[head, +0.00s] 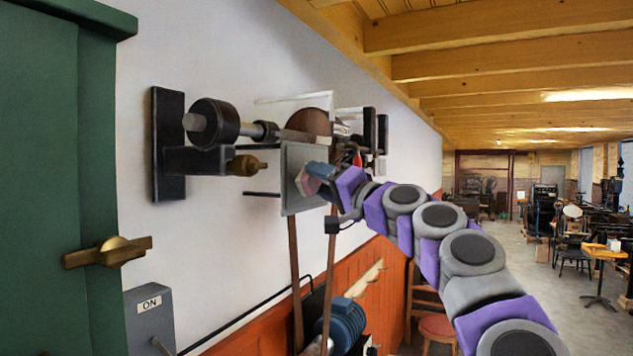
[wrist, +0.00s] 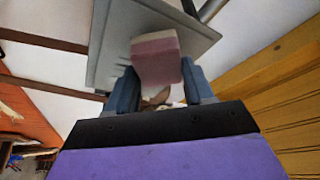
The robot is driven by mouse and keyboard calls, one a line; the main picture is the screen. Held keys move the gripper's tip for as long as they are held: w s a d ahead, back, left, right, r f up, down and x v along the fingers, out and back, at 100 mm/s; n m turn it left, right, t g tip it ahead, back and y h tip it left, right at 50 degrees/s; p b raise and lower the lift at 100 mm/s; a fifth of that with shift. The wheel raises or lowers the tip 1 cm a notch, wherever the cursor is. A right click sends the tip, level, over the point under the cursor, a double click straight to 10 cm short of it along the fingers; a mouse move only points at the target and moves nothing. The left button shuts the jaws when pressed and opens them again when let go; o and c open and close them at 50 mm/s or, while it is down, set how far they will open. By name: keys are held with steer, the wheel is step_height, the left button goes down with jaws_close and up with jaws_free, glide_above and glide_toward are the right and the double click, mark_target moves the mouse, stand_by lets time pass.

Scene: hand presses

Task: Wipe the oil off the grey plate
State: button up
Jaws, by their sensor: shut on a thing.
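The grey plate (head: 296,155) hangs upright among the wall machinery, left of my gripper in the head view. It also fills the upper left of the wrist view (wrist: 108,50). My gripper (head: 320,178) is shut on a pink block (head: 306,184), which looks like a sponge. In the wrist view the block (wrist: 156,60) sits between the blue-grey fingers of my gripper (wrist: 160,88), in front of the plate. It seems to be at the plate's face; I cannot tell whether it touches. I cannot make out oil on the visible part of the plate.
A shaft with a black pulley (head: 214,123) runs along the white wall behind the plate. A blue motor (head: 342,325) is below. Open floor (head: 560,300) lies to the right.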

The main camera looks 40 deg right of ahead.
steer(key=shift+w+a+r, duration=0.1)
steer(key=shift+w+a, duration=0.25)
steer(key=shift+a, duration=0.4)
steer(key=shift+w+a, duration=0.15)
steer(key=shift+a, duration=0.1)
steer(key=shift+w+d, duration=0.2)
steer(key=shift+d, duration=0.75)
steer(key=shift+w+d, duration=0.15)
steer(key=shift+d, duration=0.75)
steer(key=shift+w+d+p, duration=0.2)
steer(key=shift+w+p, duration=0.15)
steer(key=shift+p, duration=0.4)
steer(key=shift+w+d, duration=0.15)
steer(key=d+p, duration=0.1)
steer(key=w+d+p, duration=0.1)
steer(key=d+p, duration=0.1)
steer(key=w+d+p, duration=0.1)
steer(key=d, duration=0.1)
steer(key=shift+w+d, duration=0.1)
steer(key=shift+w, duration=0.1)
steer(key=shift+d, duration=0.1)
